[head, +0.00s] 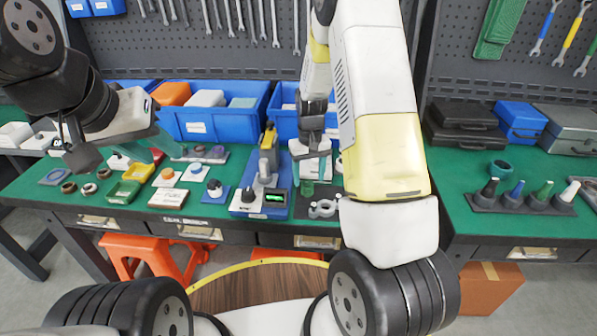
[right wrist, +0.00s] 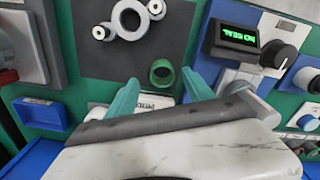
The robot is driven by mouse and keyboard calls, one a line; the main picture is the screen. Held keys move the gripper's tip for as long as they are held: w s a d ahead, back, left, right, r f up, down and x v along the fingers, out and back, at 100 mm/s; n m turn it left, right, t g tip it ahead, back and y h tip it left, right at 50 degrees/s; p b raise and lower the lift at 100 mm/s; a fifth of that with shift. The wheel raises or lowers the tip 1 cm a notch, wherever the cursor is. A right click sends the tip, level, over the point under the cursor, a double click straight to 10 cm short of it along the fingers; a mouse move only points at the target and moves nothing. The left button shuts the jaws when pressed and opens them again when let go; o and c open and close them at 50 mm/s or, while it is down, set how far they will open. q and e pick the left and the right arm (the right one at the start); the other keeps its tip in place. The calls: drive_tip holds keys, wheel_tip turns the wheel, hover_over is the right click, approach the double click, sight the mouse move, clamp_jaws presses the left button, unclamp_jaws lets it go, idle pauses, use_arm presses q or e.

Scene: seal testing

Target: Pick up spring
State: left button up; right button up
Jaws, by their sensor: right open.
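A small green ring-shaped part (right wrist: 161,72), seen nearly end-on, stands at the edge of a dark mat (right wrist: 195,30). I take it for the spring, though no coils can be made out. It also shows in the head view (head: 307,188). My right gripper (right wrist: 160,80) is open, with its teal fingers pointing at the part from either side and nothing held. In the head view the right gripper (head: 312,160) hangs low over the bench. My left gripper (head: 155,147) is over the bench's left part; its finger gap is unclear.
A pale metal ringed fitting (right wrist: 130,20) lies on the mat near the green part. A tester with a lit display (head: 273,198) stands to its left in the head view. Blue bins (head: 205,124) line the back. Several small parts cover the left bench.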

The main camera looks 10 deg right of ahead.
sight(307, 183)
drive_tip(key=shift+w+a+f, duration=0.15)
drive_tip(key=shift+f, duration=1.75)
clamp_jaws()
drive_tip(key=shift+r, duration=0.1)
